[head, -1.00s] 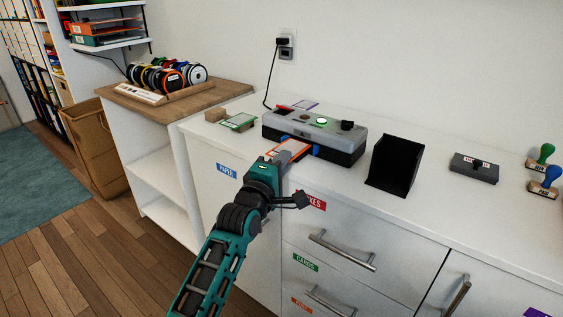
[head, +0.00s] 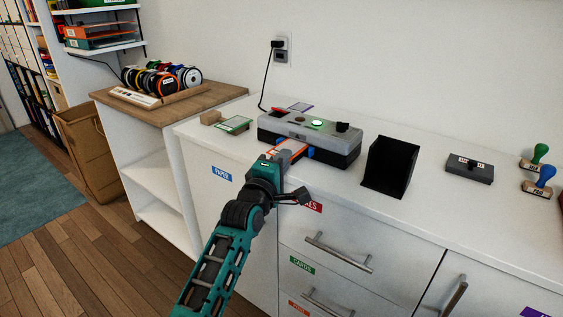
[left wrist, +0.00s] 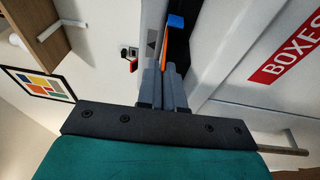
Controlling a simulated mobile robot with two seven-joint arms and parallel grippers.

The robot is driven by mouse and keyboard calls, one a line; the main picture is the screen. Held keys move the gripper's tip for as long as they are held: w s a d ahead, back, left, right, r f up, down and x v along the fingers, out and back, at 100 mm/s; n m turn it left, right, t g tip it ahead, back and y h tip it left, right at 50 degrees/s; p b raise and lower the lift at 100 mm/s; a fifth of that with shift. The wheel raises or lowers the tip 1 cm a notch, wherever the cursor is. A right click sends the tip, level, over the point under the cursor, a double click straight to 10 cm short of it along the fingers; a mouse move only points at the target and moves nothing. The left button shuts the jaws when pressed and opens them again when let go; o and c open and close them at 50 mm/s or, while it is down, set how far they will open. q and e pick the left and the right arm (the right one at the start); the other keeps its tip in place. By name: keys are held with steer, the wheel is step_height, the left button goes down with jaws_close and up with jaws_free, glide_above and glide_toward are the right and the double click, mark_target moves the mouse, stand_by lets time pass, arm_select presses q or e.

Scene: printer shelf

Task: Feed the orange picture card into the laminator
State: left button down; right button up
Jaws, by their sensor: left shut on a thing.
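The grey laminator (head: 310,140) stands on the white counter, with a lit green button on top and blue guides at its front. My left gripper (head: 278,160) is at the laminator's front, shut on the orange picture card (head: 290,149). The card's far end is at the front slot between the blue guides; how deep it sits inside cannot be told. In the left wrist view the closed fingers (left wrist: 165,85) hide most of the card, and a thin orange strip (left wrist: 176,52) shows beyond them. My right gripper is not in view.
A green-edged card (head: 236,125) and a small brown block (head: 211,117) lie left of the laminator. A black bin (head: 390,165) stands to its right, then a grey punch (head: 469,168) and stamps (head: 540,178). Drawer handles (head: 338,253) project below the counter.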

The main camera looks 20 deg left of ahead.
arm_select(q)
steer(key=c, duration=1.2)
jaws_free()
steer(key=s+a+p, duration=0.2)
steer(key=s+p, duration=0.3)
steer(key=s, duration=0.2)
steer(key=shift+s+a, duration=0.25)
steer(key=shift+a, duration=0.1)
